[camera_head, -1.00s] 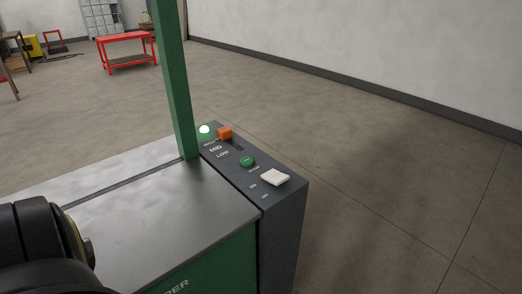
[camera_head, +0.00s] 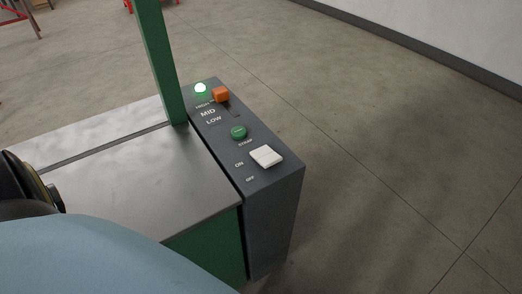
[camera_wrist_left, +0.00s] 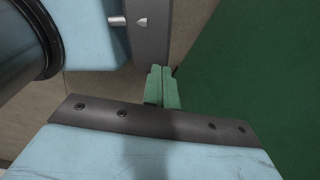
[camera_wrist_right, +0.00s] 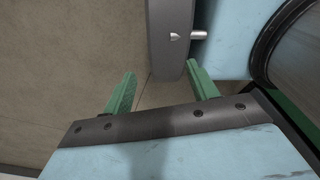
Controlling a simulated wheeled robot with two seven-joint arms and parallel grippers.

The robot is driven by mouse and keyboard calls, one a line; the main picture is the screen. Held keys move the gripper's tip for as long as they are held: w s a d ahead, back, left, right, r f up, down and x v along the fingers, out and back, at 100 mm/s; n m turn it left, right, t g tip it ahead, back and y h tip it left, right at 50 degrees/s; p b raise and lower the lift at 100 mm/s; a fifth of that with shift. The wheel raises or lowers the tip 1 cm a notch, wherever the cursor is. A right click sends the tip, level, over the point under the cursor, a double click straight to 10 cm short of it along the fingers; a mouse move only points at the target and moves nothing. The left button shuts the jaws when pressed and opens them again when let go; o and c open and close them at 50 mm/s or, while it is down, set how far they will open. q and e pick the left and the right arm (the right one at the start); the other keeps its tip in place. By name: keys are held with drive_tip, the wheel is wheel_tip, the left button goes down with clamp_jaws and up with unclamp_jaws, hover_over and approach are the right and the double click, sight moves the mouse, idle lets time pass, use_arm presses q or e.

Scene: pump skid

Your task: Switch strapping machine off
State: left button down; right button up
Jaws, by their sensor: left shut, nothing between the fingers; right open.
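The strapping machine (camera_head: 130,180) has a grey metal top and a dark control panel (camera_head: 225,140) along its right side. On the panel are a white rocker switch (camera_head: 266,156) beside ON and OFF labels, a round green button (camera_head: 238,132), an orange slider knob (camera_head: 221,94) near HIGH, and a bright lit green-white lamp (camera_head: 200,89). Neither gripper shows in the head view. In the left wrist view my left gripper (camera_wrist_left: 163,88) is shut and empty, with a green surface at its right. In the right wrist view my right gripper (camera_wrist_right: 162,85) is open and empty over the floor.
A green upright post (camera_head: 160,60) rises from the machine's top beside the panel. The floor (camera_head: 400,180) right of the machine is clear up to the wall (camera_head: 440,35). A light blue part of my own body covers the lower left.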

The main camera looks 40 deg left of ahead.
drive_tip(key=o, duration=0.6)
drive_tip(key=shift+w+d+r+p, duration=0.15)
drive_tip(key=shift+w+r+p, duration=0.2)
drive_tip(key=shift+w, duration=0.55)
use_arm(q)
drive_tip(key=w+d+r+t, duration=0.1)
drive_tip(key=w+d+r, duration=0.2)
drive_tip(key=w+r, duration=0.9)
drive_tip(key=w+r+m+t+h+p, duration=0.1)
drive_tip(key=w+r+h, duration=0.1)
drive_tip(key=w+r, duration=0.6)
drive_tip(key=w+d+r+m+t+h, duration=0.15)
drive_tip(key=w+r, duration=0.35)
drive_tip(key=r, duration=0.7)
drive_tip(key=w+r+m+t+h+p, duration=0.1)
drive_tip(key=w+r+m+h, duration=0.1)
drive_tip(key=w+r, duration=0.6)
drive_tip(key=w+a+r+n+t, duration=0.1)
drive_tip(key=w+a+r+n, duration=0.1)
drive_tip(key=a+r, duration=0.5)
drive_tip(key=w+a+r+n+t, duration=0.1)
drive_tip(key=a+r, duration=0.7)
drive_tip(key=r, duration=0.1)
drive_tip(key=shift+w+r+n, duration=0.15)
drive_tip(key=shift+w+n, duration=0.2)
drive_tip(key=shift+w, duration=0.05)
use_arm(e)
drive_tip(key=shift+s+r, duration=0.2)
drive_tip(key=shift+r, duration=0.85)
